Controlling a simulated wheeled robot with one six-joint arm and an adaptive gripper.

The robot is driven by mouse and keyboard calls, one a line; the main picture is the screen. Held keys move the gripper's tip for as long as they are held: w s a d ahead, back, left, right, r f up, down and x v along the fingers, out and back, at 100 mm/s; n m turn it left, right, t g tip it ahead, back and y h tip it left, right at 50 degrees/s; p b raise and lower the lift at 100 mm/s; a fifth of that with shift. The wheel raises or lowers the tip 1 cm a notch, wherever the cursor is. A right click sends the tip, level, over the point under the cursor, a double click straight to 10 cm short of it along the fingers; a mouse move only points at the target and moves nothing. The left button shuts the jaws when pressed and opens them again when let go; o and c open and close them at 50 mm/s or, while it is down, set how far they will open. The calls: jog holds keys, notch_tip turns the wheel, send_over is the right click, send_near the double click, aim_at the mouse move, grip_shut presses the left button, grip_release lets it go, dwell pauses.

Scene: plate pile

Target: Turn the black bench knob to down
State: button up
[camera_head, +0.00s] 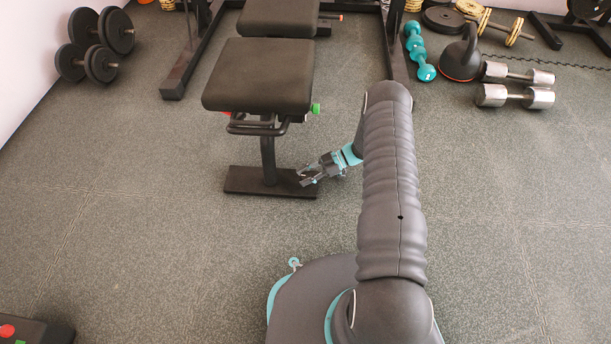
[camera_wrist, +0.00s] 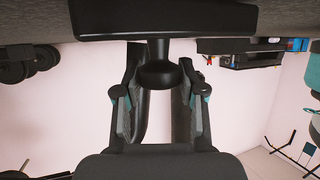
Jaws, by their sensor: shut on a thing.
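The black knob (camera_wrist: 160,73) shows in the wrist view as a dark rounded piece on a short stem below a black bar (camera_wrist: 165,22). My gripper (camera_wrist: 158,64) has one finger on each side of the knob and is shut on it. In the head view my gripper (camera_head: 305,176) is low, at the right end of the bench's black foot (camera_head: 250,182). The knob cannot be made out there. The black bench (camera_head: 258,75) stands above, its padded seat level. The knob's turned position cannot be told.
A green knob (camera_head: 315,108) sits under the seat's right edge. Black dumbbells (camera_head: 87,62) lie at the back left. Teal dumbbells (camera_head: 419,60), a kettlebell (camera_head: 461,60) and chrome dumbbells (camera_head: 515,96) lie at the back right.

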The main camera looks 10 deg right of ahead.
jog(key=o, duration=1.2)
jog(key=shift+c, duration=0.2)
jog(key=shift+d, duration=0.1)
jog(key=v, duration=1.1)
jog(key=shift+d, duration=0.35)
jog(key=shift+r, duration=0.1)
